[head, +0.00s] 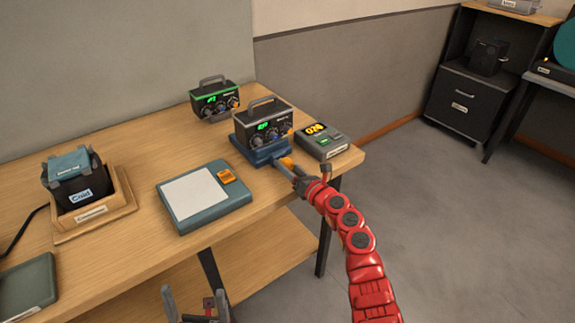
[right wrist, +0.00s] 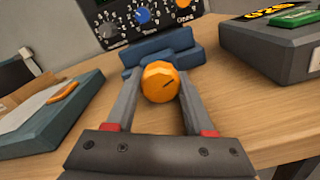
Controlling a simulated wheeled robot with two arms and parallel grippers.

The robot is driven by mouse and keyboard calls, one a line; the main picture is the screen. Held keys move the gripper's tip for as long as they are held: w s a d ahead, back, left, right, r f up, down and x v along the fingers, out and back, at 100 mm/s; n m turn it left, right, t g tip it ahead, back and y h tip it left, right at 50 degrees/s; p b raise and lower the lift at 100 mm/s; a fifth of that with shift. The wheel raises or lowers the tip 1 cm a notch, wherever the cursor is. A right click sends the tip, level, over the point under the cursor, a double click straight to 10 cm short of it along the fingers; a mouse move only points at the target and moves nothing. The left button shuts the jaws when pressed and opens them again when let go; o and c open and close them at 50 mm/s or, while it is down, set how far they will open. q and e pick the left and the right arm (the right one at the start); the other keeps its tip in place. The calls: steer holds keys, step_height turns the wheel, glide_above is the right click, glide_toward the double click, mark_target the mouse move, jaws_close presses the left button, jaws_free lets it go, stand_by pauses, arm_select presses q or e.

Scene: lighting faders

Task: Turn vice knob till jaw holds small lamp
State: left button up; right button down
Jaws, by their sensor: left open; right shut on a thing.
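A blue vice (head: 255,152) sits near the table's front right edge; it also shows in the right wrist view (right wrist: 165,48). My right gripper (head: 291,168) is shut on the knob, one finger on each side. A dark box with a carrying handle, green display and dials (head: 262,125) stands upright at the vice, apparently the small lamp. Its contact with the jaws is hidden. My left gripper (head: 195,297) is open and empty at the bottom, below the table's front edge.
A similar box (head: 214,100) stands behind. A grey device with a yellow display (head: 322,140) is close right of the vice. A teal pad (head: 190,195) lies left, and a dark block in a wooden holder (head: 118,205) further left. Floor right of the table is clear.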

stand_by(0.3)
steer(key=shift+c, duration=1.4)
jaws_free()
steer(key=shift+f, duration=0.15)
steer(key=n+b, duration=0.1)
steer(key=n, duration=0.1)
steer(key=shift+d+f+n+b, duration=0.15)
steer(key=shift+n+b, duration=0.15)
steer(key=shift+b, duration=0.1)
steer(key=n, duration=0.2)
steer(key=shift+r+n, duration=0.35)
steer(key=shift+n, duration=0.05)
